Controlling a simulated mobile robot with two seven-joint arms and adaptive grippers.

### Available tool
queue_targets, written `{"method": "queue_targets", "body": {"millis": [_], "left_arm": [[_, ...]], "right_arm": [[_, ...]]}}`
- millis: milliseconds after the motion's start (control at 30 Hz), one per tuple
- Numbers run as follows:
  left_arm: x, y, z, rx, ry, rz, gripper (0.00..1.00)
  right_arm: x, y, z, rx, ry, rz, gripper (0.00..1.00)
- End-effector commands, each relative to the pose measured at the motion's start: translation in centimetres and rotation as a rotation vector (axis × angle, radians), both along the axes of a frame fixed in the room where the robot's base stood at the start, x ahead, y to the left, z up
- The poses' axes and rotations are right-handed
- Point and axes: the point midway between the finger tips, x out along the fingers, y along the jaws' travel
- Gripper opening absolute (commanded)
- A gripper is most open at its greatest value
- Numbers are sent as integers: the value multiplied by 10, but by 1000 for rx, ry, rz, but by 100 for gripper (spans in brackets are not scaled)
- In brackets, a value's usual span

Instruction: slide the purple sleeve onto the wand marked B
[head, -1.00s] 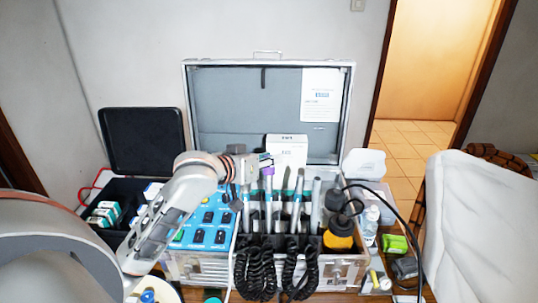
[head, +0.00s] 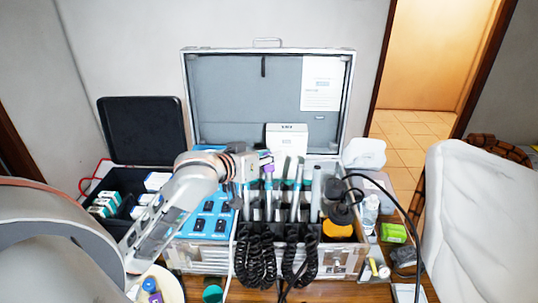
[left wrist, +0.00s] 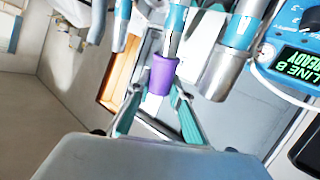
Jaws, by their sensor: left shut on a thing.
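The purple sleeve (head: 267,160) is at the tops of the wands standing in the open metal case. My left gripper (left wrist: 158,94) is shut on the sleeve, with one teal finger on each side. In the left wrist view the purple sleeve (left wrist: 162,72) is in line with a slim teal-and-metal wand (left wrist: 173,38) and meets or surrounds its end; how far the wand goes in is hidden. Several wands (head: 300,185) stand side by side in the case. I cannot read a B on any of them. My right gripper is not in view.
A thicker metal wand (left wrist: 222,72) is close beside the sleeve. A blue control unit (head: 207,222) sits left of the wands, black coiled cords (head: 255,258) hang in front, and a yellow-and-black bottle (head: 338,228) stands right. A white box (head: 288,134) is behind.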

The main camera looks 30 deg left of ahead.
Motion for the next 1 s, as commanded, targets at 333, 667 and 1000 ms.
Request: {"method": "queue_targets", "body": {"millis": [333, 667, 1000], "left_arm": [[-5, -3, -13, 0, 2, 0, 14], [-7, -5, -20, 1, 0, 0, 14], [-7, -5, -20, 0, 1, 0, 14]], "right_arm": [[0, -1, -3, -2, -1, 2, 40], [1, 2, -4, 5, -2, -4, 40], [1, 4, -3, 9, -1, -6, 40]]}}
